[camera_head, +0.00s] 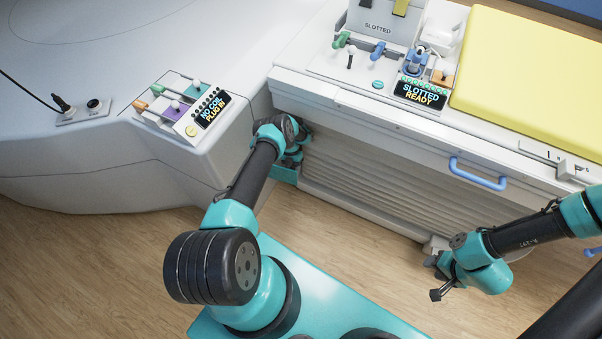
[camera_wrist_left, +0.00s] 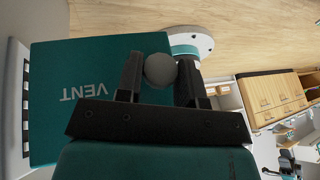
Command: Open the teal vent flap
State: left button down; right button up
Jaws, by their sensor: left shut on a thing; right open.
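The teal vent flap (camera_wrist_left: 75,70) fills the left of the left wrist view, with the word VENT upside down on its face. A grey round knob (camera_wrist_left: 160,69) on it sits between the fingers of my left gripper (camera_wrist_left: 158,84), which is shut on it. In the head view a small teal part of the flap (camera_head: 285,175) shows below my left gripper (camera_head: 291,153), at the left end of the ribbed cabinet front. How far the flap stands open I cannot tell. My right gripper (camera_head: 437,277) is open and empty, low over the floor at the right.
A control panel (camera_head: 183,108) with knobs and a display is left of my left arm. The white cabinet (camera_head: 370,170) has a blue handle (camera_head: 478,174) and a yellow pad (camera_head: 540,75) on top. Bare wooden floor (camera_head: 80,270) lies at the lower left.

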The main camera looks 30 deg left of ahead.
pick_arm(q)
jog(key=shift+w+a, duration=0.1)
jog(key=shift+w, duration=0.15)
jog(key=c, duration=0.7)
grip_release()
jog(key=shift+c, duration=0.2)
jog(key=shift+s, duration=0.1)
